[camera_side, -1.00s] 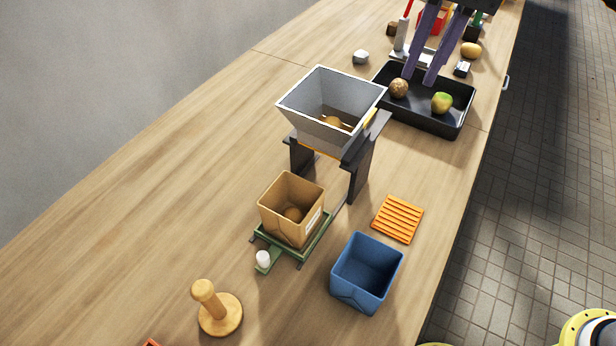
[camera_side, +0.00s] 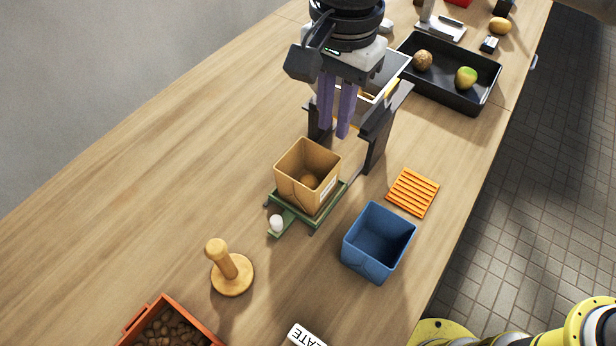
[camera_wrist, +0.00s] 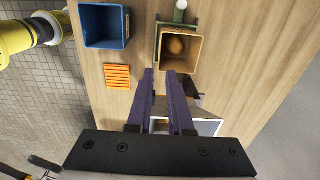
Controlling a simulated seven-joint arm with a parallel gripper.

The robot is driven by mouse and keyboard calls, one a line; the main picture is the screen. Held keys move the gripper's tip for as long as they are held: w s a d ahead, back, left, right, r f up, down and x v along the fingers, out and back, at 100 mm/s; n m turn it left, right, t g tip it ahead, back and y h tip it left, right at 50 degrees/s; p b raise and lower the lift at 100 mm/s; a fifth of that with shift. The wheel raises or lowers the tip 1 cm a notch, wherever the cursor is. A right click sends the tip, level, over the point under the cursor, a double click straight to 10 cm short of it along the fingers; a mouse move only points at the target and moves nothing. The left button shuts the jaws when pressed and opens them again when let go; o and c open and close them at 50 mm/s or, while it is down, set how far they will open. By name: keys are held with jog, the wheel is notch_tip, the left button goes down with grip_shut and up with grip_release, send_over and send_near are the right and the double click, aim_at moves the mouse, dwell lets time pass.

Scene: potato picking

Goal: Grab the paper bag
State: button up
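The paper bag (camera_side: 298,192) is a tan, open-topped, box-shaped bag with a white label. My gripper (camera_side: 334,132) points down with two purple fingers, in front of the grey hopper and just behind and above the bag. The fingers are apart with nothing between them. My gripper hides much of the hopper in the side view.
The hopper (camera_side: 392,72) on its black stand (camera_side: 377,145) is close by my gripper. A blue bin (camera_side: 372,265), orange slatted piece (camera_side: 412,192) and wooden peg stand (camera_side: 231,275) surround the bag. A black tray (camera_side: 440,92) stands behind. The table's left side is clear.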

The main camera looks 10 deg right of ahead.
send_near(323, 204)
jog(key=f, duration=0.5)
jog(key=shift+w+f, duration=0.1)
jog(key=shift+w, duration=0.2)
grip_shut()
dwell(1.5)
